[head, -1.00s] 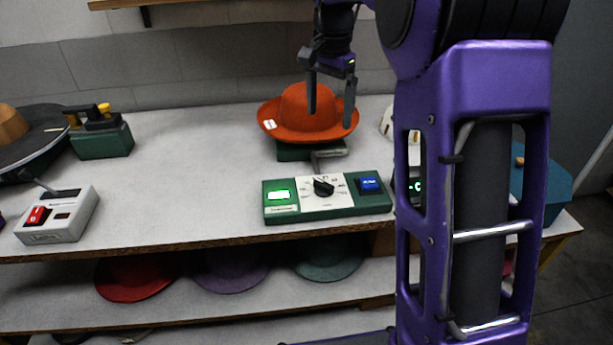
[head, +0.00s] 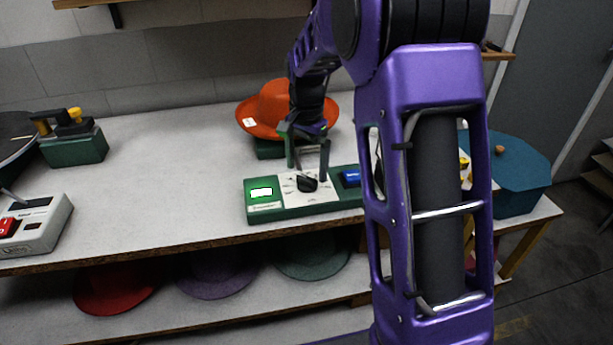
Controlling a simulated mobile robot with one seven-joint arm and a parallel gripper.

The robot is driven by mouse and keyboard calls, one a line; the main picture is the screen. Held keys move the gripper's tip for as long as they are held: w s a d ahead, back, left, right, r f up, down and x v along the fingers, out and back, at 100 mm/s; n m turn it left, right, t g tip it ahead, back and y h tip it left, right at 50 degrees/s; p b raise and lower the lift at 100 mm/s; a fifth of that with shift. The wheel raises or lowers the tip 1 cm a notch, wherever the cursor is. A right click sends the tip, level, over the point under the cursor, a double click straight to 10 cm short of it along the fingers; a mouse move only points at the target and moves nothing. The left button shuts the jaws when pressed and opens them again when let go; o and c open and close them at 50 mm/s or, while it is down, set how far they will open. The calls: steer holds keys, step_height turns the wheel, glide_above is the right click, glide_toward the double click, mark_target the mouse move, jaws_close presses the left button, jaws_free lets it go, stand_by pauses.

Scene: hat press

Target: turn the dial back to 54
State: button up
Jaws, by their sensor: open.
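The dial (head: 307,184) is a black knob on a white plate with printed marks, set in the middle of a green control box (head: 262,215) near the bench's front edge. The numbers are too small to read. My gripper (head: 308,171) is open, pointing down, with its two dark fingers just above and behind the dial, one on each side in the picture. I cannot tell whether either finger touches the knob. The box has a lit green display (head: 261,192) on the left and a blue button (head: 351,177) on the right, partly near my arm.
An orange hat (head: 262,110) sits on a green stand behind my gripper. A grey box with a red switch (head: 8,227) and a green block (head: 75,148) stand left. A blue lidded box (head: 515,165) stands right. Hats lie on the lower shelf. The bench's middle left is clear.

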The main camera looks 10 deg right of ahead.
mark_target(307, 182)
steer(key=shift+f, duration=1.4)
steer(key=c, duration=1.4)
steer(key=shift+o, duration=0.2)
steer(key=shift+r+n, duration=0.1)
steer(key=shift+n, duration=0.3)
steer(key=shift+n+p, duration=0.5)
steer(key=shift+n, duration=0.5)
steer(key=n+p, duration=0.1)
steer(key=n, duration=0.2)
steer(key=shift+d+n, duration=0.1)
steer(key=shift+n, duration=0.3)
steer(key=n+p, duration=0.1)
steer(key=n, duration=0.4)
steer(key=shift+n+p, duration=0.3)
steer(key=shift+p, duration=0.1)
